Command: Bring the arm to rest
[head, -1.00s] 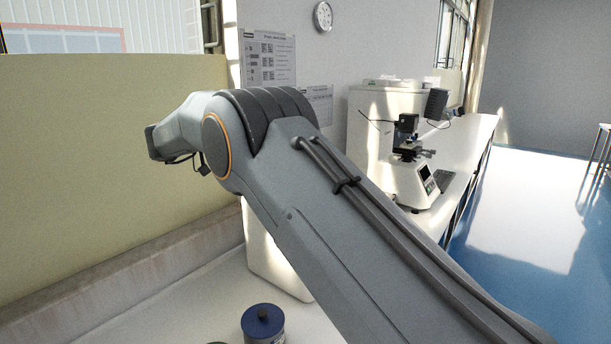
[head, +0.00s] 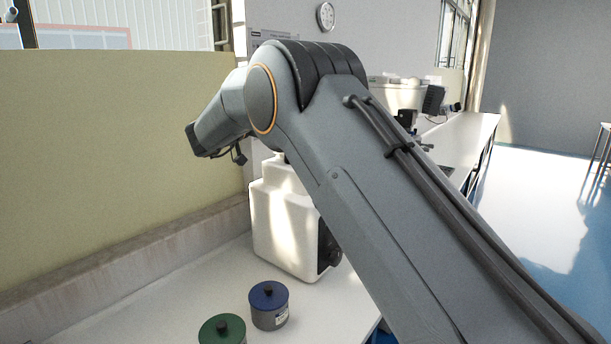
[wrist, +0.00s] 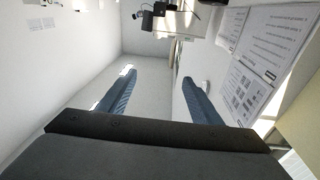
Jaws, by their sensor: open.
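My arm (head: 375,190) rises from the lower right of the head view, bends at a joint with an orange ring, and slopes down to the left. Its visible end is at the left, above the bench and in front of the yellow-green panel. My gripper cannot be made out in the head view. In the wrist view my gripper (wrist: 158,80) shows two blue fingers spread wide apart, with nothing between them. Beyond the fingers are a pale wall and posted sheets (wrist: 262,50).
A white machine (head: 283,225) stands on the white bench (head: 175,300) below my arm. A blue-lidded pot (head: 269,306) and a green-lidded pot (head: 222,331) stand in front. The yellow-green panel (head: 110,160) borders the left. My arm partly hides instruments at the back.

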